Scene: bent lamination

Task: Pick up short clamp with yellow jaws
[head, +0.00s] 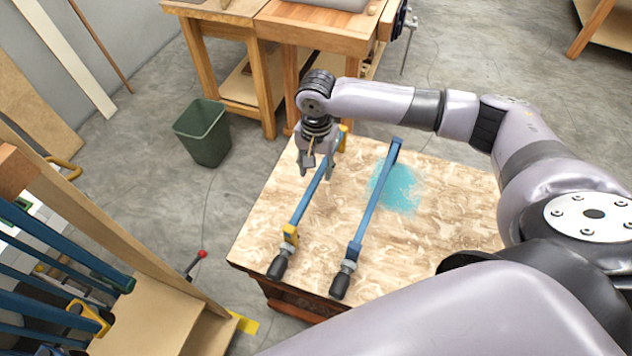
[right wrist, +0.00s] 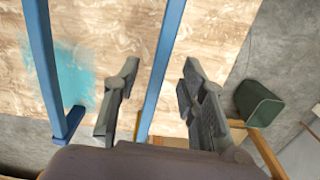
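The clamp with yellow jaws (head: 301,208) lies on the wood-chip-patterned tabletop (head: 440,205). It has a blue bar, a yellow jaw near its black handle and another yellow part at its far end. My right gripper (head: 318,170) is at the far half of this bar, fingers pointing down. In the right wrist view, the open fingers (right wrist: 158,98) stand on either side of the clamp's bar (right wrist: 163,65), with a gap on both sides. The gripper partly hides the clamp in the head view. My left gripper is not in view.
A second, all-blue clamp (head: 369,208) lies to the right, beside a turquoise paint patch (head: 397,187). A green bin (head: 204,133) stands on the floor beyond the table. A wooden rack (head: 135,262) with several blue clamps is at left. Workbenches stand behind.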

